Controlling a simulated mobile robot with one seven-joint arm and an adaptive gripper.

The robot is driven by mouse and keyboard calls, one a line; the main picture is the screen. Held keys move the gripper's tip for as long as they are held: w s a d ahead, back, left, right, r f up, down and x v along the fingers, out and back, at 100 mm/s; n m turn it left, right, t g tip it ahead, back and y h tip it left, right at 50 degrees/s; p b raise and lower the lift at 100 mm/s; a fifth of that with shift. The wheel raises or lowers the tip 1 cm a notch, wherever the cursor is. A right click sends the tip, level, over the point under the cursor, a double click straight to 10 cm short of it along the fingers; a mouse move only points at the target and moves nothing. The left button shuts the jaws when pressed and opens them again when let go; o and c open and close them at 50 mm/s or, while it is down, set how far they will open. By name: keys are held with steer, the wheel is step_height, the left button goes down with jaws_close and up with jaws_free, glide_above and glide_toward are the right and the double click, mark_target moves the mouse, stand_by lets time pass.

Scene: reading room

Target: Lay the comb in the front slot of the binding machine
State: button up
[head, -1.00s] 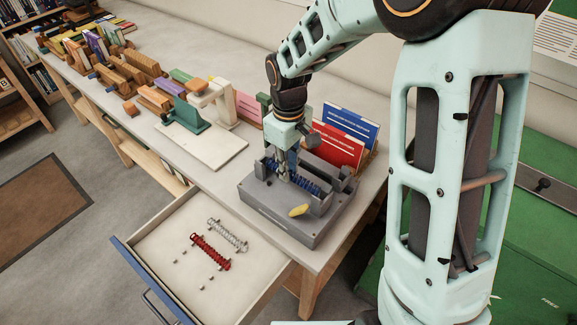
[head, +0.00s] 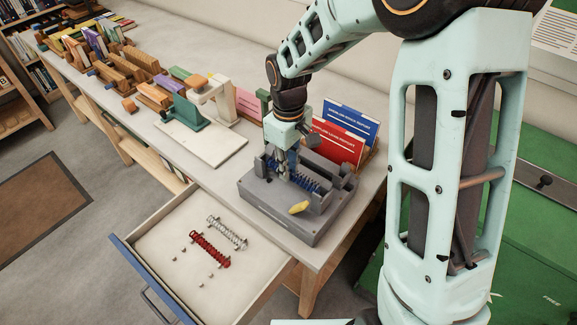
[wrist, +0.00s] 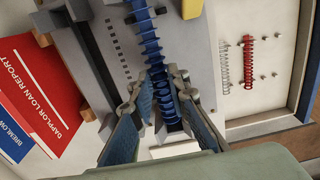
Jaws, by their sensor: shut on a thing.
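The grey binding machine (head: 275,212) stands on the near end of the long table. My gripper (head: 283,174) is over it, pointing down, shut on a blue spiral comb (head: 308,186). Part of the comb is hidden by the fingers. I cannot tell whether it rests on the slot floor or sits just above it.
A yellow piece (head: 299,207) lies on the machine's front. An open drawer (head: 165,222) holds a red comb (head: 210,249) and a white comb (head: 227,233). Red (head: 333,143) and blue (head: 352,122) reports stand behind the machine. A green-and-white device (head: 205,125) stands left of it.

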steer(key=shift+f+b, duration=0.7)
steer(key=shift+f, duration=0.35)
steer(key=shift+f+b, duration=0.65)
steer(key=shift+f, duration=0.3)
stand_by(1.3)
steer(key=o, duration=0.9)
steer(key=shift+r, duration=0.1)
steer(key=shift+r+p, duration=3.4)
steer(key=shift+r, duration=1)
